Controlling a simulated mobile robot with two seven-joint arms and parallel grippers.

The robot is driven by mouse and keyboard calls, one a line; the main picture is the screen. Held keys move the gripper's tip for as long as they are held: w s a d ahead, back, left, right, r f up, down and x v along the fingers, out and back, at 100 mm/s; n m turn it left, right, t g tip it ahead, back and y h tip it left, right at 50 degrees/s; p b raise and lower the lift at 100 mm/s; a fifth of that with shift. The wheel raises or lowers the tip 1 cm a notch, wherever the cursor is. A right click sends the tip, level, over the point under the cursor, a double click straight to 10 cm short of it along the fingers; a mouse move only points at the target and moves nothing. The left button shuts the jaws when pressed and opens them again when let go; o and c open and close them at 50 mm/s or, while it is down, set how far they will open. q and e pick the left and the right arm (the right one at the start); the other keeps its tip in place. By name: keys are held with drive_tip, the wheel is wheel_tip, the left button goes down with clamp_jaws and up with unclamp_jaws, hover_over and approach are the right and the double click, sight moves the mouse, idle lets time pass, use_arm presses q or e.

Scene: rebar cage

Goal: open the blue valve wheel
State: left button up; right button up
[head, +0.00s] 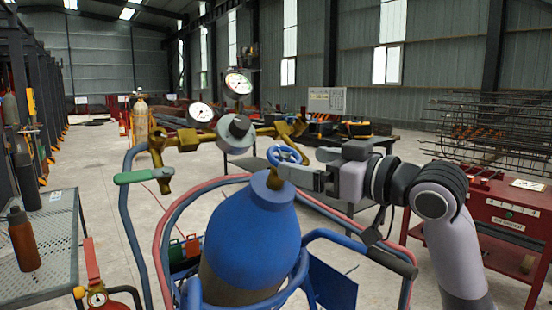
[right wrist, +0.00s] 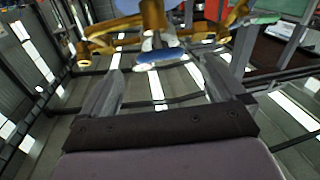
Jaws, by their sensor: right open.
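The blue valve wheel (head: 284,155) sits on top of the big blue gas cylinder (head: 250,240), beside the brass regulator (head: 236,128) with its two gauges. My right gripper (head: 290,173) reaches in from the right, its fingertips close to the valve just below the wheel. In the right wrist view my right gripper (right wrist: 162,68) is open, with its fingers spread. The wheel (right wrist: 160,55) shows edge-on between and slightly beyond the fingertips; I cannot tell whether they touch it. My left gripper is not in view.
A perforated table (head: 40,245) with a brown bottle (head: 23,238) is at left. A red fire extinguisher (head: 98,297) stands in front. A red cabinet (head: 505,205) is at right.

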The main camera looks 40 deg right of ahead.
sight(290, 160)
drive_tip(key=shift+w+a+p, duration=0.2)
drive_tip(key=shift+w+p, duration=0.35)
drive_tip(key=shift+w, duration=2.65)
drive_tip(key=c, duration=1)
